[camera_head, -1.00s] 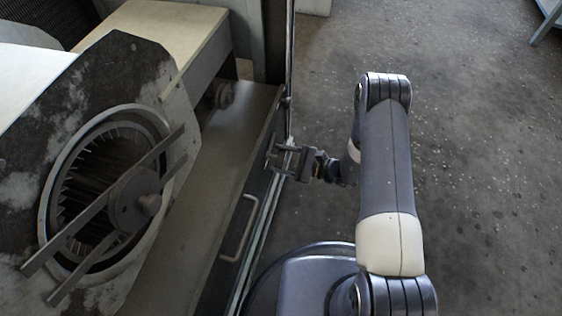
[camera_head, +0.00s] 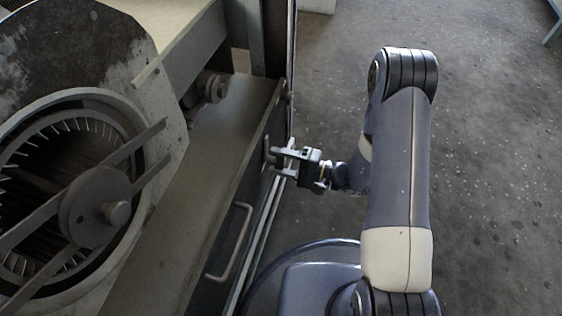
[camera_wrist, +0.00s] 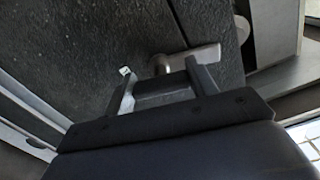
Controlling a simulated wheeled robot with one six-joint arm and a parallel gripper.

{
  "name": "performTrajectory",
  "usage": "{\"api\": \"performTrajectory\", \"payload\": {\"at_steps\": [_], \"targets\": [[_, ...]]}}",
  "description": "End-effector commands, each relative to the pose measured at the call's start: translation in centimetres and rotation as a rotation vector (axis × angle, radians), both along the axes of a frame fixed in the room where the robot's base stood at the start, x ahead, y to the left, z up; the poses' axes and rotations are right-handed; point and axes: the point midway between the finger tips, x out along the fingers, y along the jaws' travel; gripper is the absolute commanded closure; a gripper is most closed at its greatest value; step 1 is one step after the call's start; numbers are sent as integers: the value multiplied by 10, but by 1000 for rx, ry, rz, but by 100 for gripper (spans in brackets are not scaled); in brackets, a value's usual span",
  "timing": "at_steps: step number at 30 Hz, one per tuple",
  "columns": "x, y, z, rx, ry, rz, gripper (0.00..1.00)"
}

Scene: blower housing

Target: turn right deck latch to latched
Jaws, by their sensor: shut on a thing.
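The right deck latch (camera_wrist: 192,58) shows in the wrist view as a pale grey lever on the dark, speckled side panel. It runs between my fingertips and past the right one. In the head view the latch (camera_head: 266,146) is a small piece on the dark front face of the deck, partly hidden by the fingers. My gripper (camera_head: 279,160) reaches it from the right, at the upper part of that face. In the wrist view my gripper (camera_wrist: 160,72) has its two fingers around the lever and is shut on it. The exact contact is partly hidden.
A bar handle (camera_head: 232,242) stands out from the same face, below the latch. The blower housing (camera_head: 120,65) with its round opening and pulley (camera_head: 95,205) is at left. A metal rail runs along the deck's edge. The floor (camera_head: 490,180) at right is clear.

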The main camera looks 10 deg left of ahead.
Motion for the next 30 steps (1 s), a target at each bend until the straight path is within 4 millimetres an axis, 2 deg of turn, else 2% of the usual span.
{"api": "performTrajectory", "payload": {"at_steps": [1, 12, 29, 30], "targets": [[-1, 0, -5, -6, -28, 0, 86], [-1, 0, -3, -30, -190, 1, 86], [-1, 0, -2, -35, -219, 1, 86], [-1, 0, -2, -35, -219, 1, 44]]}}
